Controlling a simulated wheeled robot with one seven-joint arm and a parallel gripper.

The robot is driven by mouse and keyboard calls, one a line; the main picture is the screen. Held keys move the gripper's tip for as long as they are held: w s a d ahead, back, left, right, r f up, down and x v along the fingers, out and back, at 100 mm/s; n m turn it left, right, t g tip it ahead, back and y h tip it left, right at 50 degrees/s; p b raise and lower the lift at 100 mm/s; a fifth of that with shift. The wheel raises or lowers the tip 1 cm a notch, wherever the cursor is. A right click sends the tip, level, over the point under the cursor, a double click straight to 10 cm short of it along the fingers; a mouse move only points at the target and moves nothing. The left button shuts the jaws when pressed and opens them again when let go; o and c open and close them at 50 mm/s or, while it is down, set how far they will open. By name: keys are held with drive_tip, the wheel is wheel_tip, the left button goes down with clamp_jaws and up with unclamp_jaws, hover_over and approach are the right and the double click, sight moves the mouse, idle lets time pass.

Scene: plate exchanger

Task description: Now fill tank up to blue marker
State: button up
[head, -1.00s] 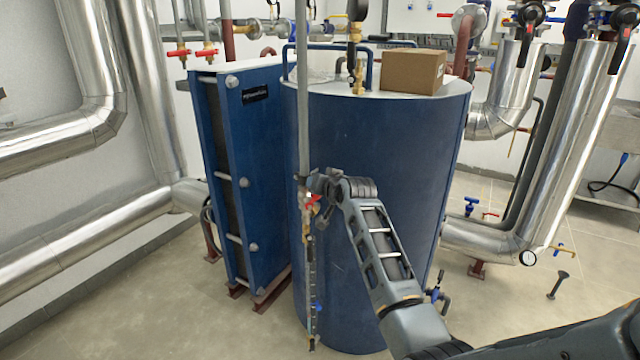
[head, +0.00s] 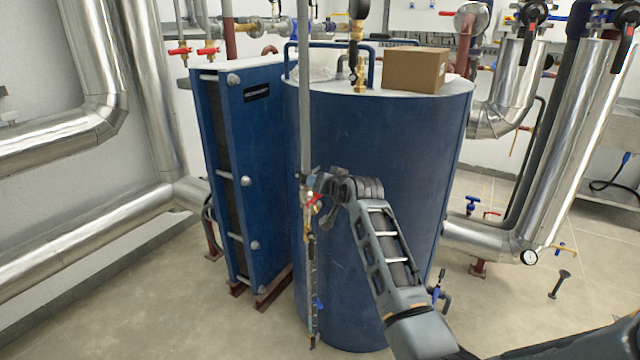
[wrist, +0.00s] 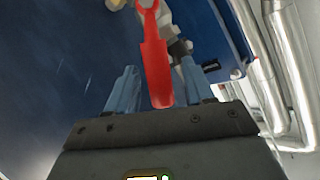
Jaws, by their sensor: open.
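The tall blue tank (head: 400,180) stands in the middle of the head view. A thin vertical level gauge (head: 311,270) runs down its front, with a small blue marker (head: 319,306) low on it. The water level is too small to read. A red valve handle (head: 313,198) sits on the pipe above the gauge. My gripper (head: 320,187) is at this valve. In the wrist view, my gripper (wrist: 160,88) is open, with the red handle (wrist: 156,65) between its two fingers. Whether either finger touches the handle, I cannot tell.
A blue plate exchanger (head: 240,170) stands close at left of the tank. A cardboard box (head: 415,70) lies on the tank top. Silver pipes (head: 560,160) rise at right. A small blue-handled valve (head: 437,291) is low at the tank's right. The floor at front left is clear.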

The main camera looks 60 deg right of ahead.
drive_tip(key=shift+v, duration=2.85)
idle(5.2)
